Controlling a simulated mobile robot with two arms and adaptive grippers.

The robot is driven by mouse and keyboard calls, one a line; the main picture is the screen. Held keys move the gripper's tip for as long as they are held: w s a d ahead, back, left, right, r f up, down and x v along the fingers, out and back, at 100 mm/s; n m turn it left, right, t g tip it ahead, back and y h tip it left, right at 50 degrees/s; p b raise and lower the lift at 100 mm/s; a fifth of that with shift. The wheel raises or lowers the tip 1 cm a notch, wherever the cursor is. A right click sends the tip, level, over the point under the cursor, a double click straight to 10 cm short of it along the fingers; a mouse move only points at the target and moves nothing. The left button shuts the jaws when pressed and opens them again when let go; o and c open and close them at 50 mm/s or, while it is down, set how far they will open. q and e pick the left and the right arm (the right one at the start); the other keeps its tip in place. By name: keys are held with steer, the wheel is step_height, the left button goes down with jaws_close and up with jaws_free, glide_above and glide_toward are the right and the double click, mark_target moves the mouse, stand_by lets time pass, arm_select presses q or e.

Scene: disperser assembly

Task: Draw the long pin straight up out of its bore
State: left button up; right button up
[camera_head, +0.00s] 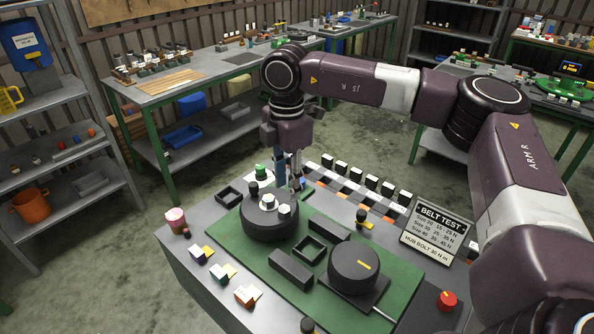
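My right gripper (292,182) points down over the back edge of a dark round housing (270,228) on the green mat (235,248). Its fingers are small and partly hidden, so I cannot tell whether they are shut on anything. White hex-like pieces and a dark knob stand on top of the housing. A blue upright piece (279,172) shows beside the fingers. I cannot make out the long pin or its bore for certain. My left gripper is not in view.
Dark open trays and a block lie between. A belt test sign (437,232) stands at right, a red button (447,299) below it. Small blocks line the table's left and back.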

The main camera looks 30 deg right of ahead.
mark_target(286, 208)
steer(key=f, duration=0.2)
steer(key=a+f+p, duration=0.1)
steer(key=shift+s+f, duration=0.1)
steer(key=shift+f, duration=0.25)
steer(key=shift+d+f+p, duration=0.15)
steer(key=shift+f+p, duration=0.1)
steer(key=shift+f, duration=0.3)
steer(key=shift+d+f+p, duration=0.15)
steer(key=shift+f+p, duration=0.05)
steer(key=shift+f, duration=0.7)
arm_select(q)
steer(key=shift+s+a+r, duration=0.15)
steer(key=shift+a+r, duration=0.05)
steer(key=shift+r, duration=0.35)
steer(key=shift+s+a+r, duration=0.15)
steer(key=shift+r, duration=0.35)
arm_select(e)
steer(key=shift+c, duration=0.2)
jaws_close()
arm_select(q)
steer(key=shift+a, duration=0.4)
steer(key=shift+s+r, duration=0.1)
arm_select(e)
steer(key=shift+r, duration=0.1)
arm_select(q)
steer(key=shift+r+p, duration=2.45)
steer(key=shift+p, duration=0.1)
arm_select(e)
step_height(286, 208, up, 10)
